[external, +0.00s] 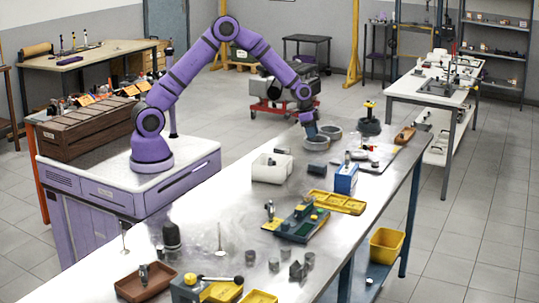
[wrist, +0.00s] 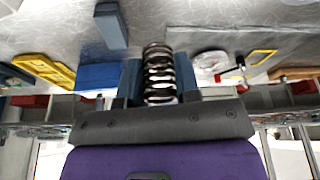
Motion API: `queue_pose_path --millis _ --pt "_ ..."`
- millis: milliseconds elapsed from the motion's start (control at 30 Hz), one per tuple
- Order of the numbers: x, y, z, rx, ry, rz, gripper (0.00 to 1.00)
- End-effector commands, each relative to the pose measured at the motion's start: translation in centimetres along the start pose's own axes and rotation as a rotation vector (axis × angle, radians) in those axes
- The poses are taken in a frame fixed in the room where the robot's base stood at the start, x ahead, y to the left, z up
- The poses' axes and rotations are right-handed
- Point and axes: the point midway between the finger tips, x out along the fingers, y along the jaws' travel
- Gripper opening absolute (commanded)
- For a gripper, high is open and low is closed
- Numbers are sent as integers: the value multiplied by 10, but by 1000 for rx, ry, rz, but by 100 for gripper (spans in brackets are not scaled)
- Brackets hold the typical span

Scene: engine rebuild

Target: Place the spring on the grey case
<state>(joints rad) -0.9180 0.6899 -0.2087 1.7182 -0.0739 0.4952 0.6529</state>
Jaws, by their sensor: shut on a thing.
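My gripper (wrist: 159,82) is shut on the spring (wrist: 158,62), a dark and shiny metal coil seen between the two blue-grey fingers in the wrist view. In the external view my gripper (external: 310,128) is over the far part of the metal bench; the spring cannot be made out there. A small grey case-like block (wrist: 112,25) lies on the bench to the upper left of the spring in the wrist view, apart from it.
A blue box (external: 345,179) and a yellow tray (external: 337,202) stand nearer on the bench. A white bin (external: 272,168) is at left. Grey round parts (external: 334,132) and a dark yellow-topped part (external: 369,118) stand close by. Bare metal (wrist: 225,20) shows in the wrist view.

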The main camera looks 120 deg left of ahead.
Motion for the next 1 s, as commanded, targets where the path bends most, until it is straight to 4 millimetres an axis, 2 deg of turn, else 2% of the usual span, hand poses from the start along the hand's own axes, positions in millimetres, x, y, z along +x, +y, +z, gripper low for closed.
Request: queue_pose_path --millis 33,100,300,433,733,1000 --pt "0 18 -14 39 1 10 7" --pt "-2 38 -28 82 1 24 7" --pt "-4 74 -51 158 0 47 7" --pt "3 82 -54 175 -2 54 7" --pt "48 83 -40 176 -1 54 7" --pt "67 83 -34 176 -1 54 7"
